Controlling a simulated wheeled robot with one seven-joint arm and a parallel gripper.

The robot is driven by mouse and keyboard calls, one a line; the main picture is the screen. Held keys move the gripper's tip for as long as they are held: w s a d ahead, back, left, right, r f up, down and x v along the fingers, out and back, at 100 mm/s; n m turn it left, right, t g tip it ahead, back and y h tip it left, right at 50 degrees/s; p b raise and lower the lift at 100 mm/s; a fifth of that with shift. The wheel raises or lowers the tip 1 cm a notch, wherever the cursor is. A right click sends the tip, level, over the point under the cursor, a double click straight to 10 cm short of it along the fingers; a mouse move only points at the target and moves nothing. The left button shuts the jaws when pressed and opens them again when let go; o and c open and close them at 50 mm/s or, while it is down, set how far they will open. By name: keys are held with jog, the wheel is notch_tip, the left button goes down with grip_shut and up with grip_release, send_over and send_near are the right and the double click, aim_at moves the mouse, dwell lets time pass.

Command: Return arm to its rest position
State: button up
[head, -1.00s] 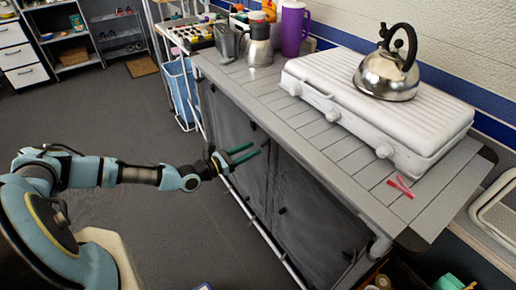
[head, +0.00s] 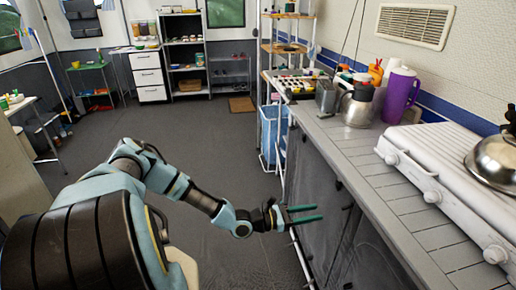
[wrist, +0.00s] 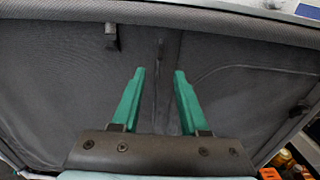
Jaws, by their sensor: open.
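My gripper (head: 302,213) has two green fingers and hangs in front of the counter's grey fabric side, below the countertop. My arm reaches out to it from the left, bent at the elbow. In the wrist view my gripper (wrist: 160,75) is open, with its fingers apart and nothing between them. Behind the fingers is the dark fabric front (wrist: 60,75) of the counter. Whether the fingertips touch the fabric cannot be told.
The counter (head: 355,150) runs along the right wall. It holds a white stove (head: 440,165), a metal kettle (head: 494,160), a metal jug (head: 357,108) and a purple pitcher (head: 401,95). A blue bin (head: 270,130) stands beyond. The grey floor (head: 160,110) is open behind my arm.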

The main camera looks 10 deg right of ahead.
jog(key=s+a+r+m+g+y, duration=0.1)
jog(key=a+r+m+g+y, duration=0.3)
jog(key=a+m, duration=0.4)
jog(key=s+a+r+m+g+y, duration=0.1)
jog(key=s+a+r+m+y, duration=0.1)
jog(key=a+r+m+y, duration=0.45)
jog(key=a+r+m+t+y, duration=0.2)
jog(key=a+r+t+y, duration=0.1)
jog(key=a+r, duration=0.5)
jog(key=w+a+r+m+t+y, duration=0.1)
jog(key=a+r+t+y, duration=0.3)
jog(key=a+r, duration=0.4)
jog(key=a+m, duration=0.1)
jog(key=a, duration=0.6)
jog(key=shift+w+a+r+t, duration=0.25)
jog(key=shift+w+r+t, duration=0.05)
jog(key=shift+o, duration=0.3)
